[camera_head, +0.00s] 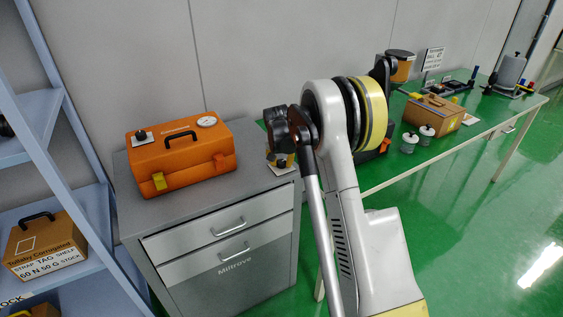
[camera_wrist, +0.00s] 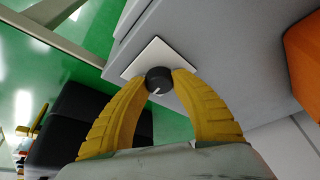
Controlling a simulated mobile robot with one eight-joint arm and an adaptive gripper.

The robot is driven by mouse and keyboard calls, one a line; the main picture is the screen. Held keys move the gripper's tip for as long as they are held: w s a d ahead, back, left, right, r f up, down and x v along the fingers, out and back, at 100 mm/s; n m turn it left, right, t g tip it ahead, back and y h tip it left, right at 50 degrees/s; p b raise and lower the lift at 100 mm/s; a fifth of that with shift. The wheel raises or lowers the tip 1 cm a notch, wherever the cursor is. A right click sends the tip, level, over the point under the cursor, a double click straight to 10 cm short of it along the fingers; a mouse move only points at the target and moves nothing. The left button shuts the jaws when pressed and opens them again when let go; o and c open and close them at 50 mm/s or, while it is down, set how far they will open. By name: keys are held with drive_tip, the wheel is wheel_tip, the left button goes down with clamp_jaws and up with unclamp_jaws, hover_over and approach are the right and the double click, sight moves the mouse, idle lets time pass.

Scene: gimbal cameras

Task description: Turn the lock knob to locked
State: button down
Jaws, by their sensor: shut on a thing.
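The lock knob (camera_wrist: 158,80) is a round black knob with a white pointer line, on a square white plate (camera_wrist: 140,60). In the wrist view the pointer line slants toward the lower left. The yellow fingers of my gripper (camera_wrist: 160,76) are shut on the knob, one on each side. In the head view the plate (camera_head: 284,170) lies on the right end of the grey cabinet top, and my gripper (camera_head: 279,160) reaches down to it. The knob is mostly hidden there by the gripper. No lock markings are readable.
An orange toolbox (camera_head: 180,165) with a handle and a gauge stands on the grey cabinet (camera_head: 222,260), left of the plate. A green table (camera_head: 470,135) with a cardboard box (camera_head: 432,113) and jars is to the right. Blue shelves (camera_head: 75,200) stand at the left.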

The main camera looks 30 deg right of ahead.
drive_tip(key=n, duration=0.2)
drive_tip(key=n+y+p, duration=0.1)
drive_tip(key=n, duration=0.1)
drive_tip(key=shift+t+y, duration=0.3)
drive_tip(key=n+y, duration=0.1)
drive_tip(key=n, duration=0.3)
drive_tip(key=n+y+p, duration=0.1)
drive_tip(key=n+y, duration=0.1)
drive_tip(key=n, duration=0.2)
drive_tip(key=shift+n+g+y+p, duration=0.45)
drive_tip(key=shift+n+g+y, duration=0.15)
drive_tip(key=shift+n, duration=1.5)
drive_tip(key=c, duration=1)
unclamp_jaws()
drive_tip(key=shift+f, duration=0.1)
drive_tip(key=shift+c, duration=0.2)
